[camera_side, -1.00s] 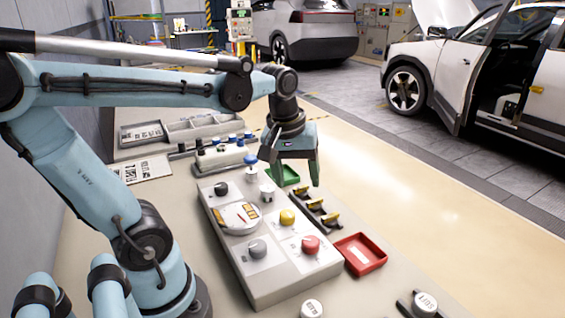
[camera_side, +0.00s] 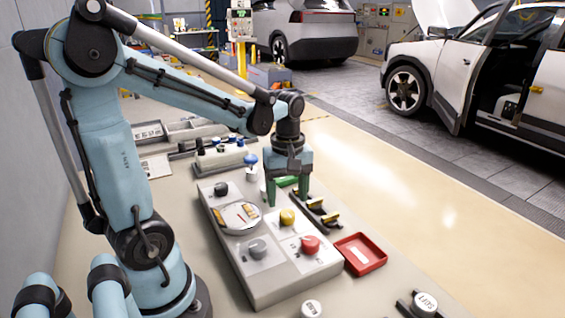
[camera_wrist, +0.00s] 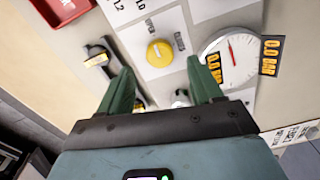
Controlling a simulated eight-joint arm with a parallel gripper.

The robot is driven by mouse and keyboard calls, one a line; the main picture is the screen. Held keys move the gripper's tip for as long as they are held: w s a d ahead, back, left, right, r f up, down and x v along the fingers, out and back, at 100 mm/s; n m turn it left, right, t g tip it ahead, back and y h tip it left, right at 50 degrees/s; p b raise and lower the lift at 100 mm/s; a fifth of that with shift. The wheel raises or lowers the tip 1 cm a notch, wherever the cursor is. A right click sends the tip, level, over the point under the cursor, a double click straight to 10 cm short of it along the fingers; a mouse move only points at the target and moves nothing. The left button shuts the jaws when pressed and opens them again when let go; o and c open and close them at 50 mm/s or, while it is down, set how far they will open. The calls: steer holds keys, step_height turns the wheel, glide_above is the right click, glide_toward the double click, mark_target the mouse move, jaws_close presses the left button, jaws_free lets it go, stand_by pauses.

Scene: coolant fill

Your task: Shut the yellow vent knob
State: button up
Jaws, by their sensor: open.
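My gripper (camera_side: 286,204) points down over the far edge of the panel, behind the yellow knob in the side view. Its two green fingers are apart with nothing between them; they also show in the wrist view (camera_wrist: 163,75). They do not touch the yellow knob.
A grey knob (camera_side: 258,249) and a black knob (camera_side: 221,189) stand on the same panel. A red tray (camera_side: 360,254) lies right of it. Yellow-tipped black clips (camera_side: 322,212) lie along its right side. A blue-topped part (camera_side: 250,159) stands behind. The bench front is mostly clear.

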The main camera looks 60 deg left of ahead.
mark_target(287, 213)
steer(key=shift+f, duration=2.2)
steer(key=shift+c, duration=0.4)
steer(key=c, duration=1)
